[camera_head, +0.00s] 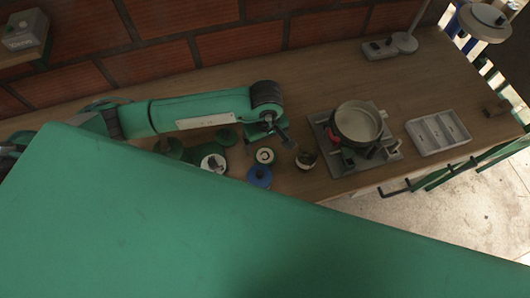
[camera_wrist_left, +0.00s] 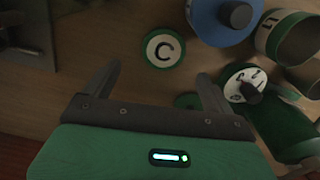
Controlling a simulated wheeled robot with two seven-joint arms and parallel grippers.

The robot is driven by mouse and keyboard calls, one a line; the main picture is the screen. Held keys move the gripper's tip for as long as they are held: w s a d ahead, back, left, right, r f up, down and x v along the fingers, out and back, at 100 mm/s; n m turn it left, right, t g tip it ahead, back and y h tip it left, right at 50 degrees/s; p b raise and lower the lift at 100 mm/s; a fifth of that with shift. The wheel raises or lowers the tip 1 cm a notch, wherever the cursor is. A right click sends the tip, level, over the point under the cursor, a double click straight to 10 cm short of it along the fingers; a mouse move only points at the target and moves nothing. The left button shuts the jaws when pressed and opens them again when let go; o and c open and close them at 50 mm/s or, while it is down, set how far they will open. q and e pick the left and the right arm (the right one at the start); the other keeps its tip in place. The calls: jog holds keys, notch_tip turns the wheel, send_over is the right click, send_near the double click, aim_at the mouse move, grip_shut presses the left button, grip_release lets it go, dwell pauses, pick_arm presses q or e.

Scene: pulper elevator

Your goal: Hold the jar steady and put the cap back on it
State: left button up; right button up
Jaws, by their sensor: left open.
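My left gripper (camera_head: 275,135) hangs over the bench, open and empty. In the left wrist view its two fingers (camera_wrist_left: 157,78) are spread apart. A round piece with a green rim and a white face marked C (camera_head: 264,155) lies just beyond the fingertips, apart from them; it also shows in the left wrist view (camera_wrist_left: 163,48). I cannot tell whether it is a loose cap or a capped jar. A small round container with a dark top and pale side (camera_head: 306,160), possibly the jar, stands right of it. My right gripper is not in view.
A blue spool-like object (camera_head: 259,176) and a white disc with a dark knob (camera_head: 214,162) stand close by. A grey fixture with a metal pot (camera_head: 357,123) and a grey compartment tray (camera_head: 439,133) are to the right. A large green surface hides the near bench.

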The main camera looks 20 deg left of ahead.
aim_at(264, 155)
pick_arm(q)
jog(key=shift+f, duration=0.7)
jog(key=shift+s+f+p, duration=0.15)
jog(key=shift+f+p, duration=0.15)
jog(key=shift+p, duration=0.15)
jog(key=f+p, duration=0.1)
jog(key=f, duration=0.2)
jog(key=shift+s+a+f+p, duration=0.1)
jog(key=shift+s+f+p, duration=0.1)
jog(key=shift+p, duration=0.2)
jog(key=shift+f, duration=0.6)
jog(key=shift+w, duration=0.1)
jog(key=c, duration=1)
